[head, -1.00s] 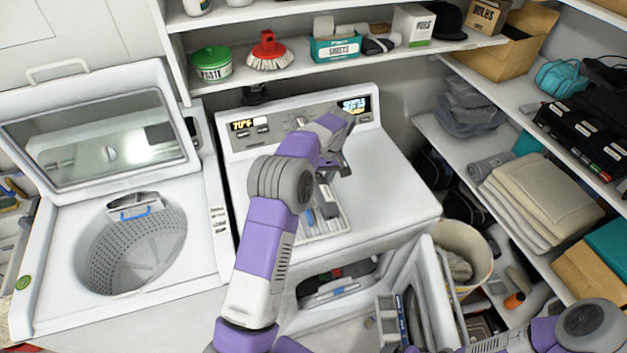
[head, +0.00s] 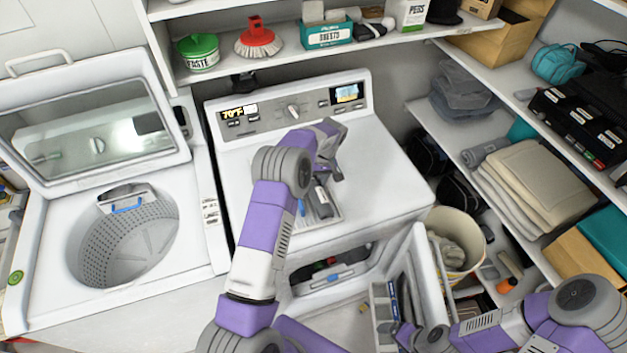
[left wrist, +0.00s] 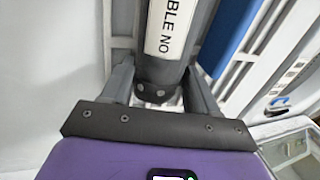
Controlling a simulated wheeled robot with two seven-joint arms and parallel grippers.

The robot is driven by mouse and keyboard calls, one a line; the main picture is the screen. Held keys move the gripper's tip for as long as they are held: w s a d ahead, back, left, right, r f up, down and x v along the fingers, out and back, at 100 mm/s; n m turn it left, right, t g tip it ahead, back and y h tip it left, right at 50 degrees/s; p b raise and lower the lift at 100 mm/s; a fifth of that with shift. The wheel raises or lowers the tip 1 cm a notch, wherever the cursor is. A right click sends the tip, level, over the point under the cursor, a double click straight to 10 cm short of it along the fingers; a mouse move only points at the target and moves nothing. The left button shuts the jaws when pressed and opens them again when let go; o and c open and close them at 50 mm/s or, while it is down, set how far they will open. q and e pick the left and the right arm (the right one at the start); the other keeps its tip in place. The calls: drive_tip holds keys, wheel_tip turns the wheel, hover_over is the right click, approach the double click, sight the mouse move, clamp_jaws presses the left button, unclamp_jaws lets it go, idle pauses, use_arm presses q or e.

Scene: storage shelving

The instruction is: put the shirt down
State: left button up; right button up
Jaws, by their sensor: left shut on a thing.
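My left gripper (head: 335,172) is above the top of the right-hand white machine. In the left wrist view its two fingers (left wrist: 160,85) are shut on a dark, rounded thing with a white printed label (left wrist: 168,32). It looks stiff, not like cloth, and I see no shirt in the gripper. In the head view a dark grey piece (head: 322,203) shows below the gripper, over a light tray (head: 325,222); I cannot tell whether it touches the tray. My right gripper (head: 418,340) is low at the bottom edge, and its fingers are unclear.
The dryer top (head: 375,175) is clear to the right of the tray. An open washer (head: 125,235) stands on the left. Folded cloths (head: 530,180) and a grey cloth pile (head: 466,98) lie on the right shelves. A bucket (head: 455,240) stands below. An overhead shelf (head: 290,58) holds supplies.

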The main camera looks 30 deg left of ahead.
use_arm(q)
drive_tip(key=shift+f+b, duration=0.2)
drive_tip(key=shift+b, duration=0.1)
drive_tip(key=o, duration=1.1)
drive_tip(key=shift+s, duration=0.2)
drive_tip(key=shift+o, duration=0.2)
drive_tip(key=shift+d, duration=0.1)
drive_tip(key=v, duration=1.2)
drive_tip(key=shift+w+r, duration=0.15)
drive_tip(key=shift+r, duration=0.2)
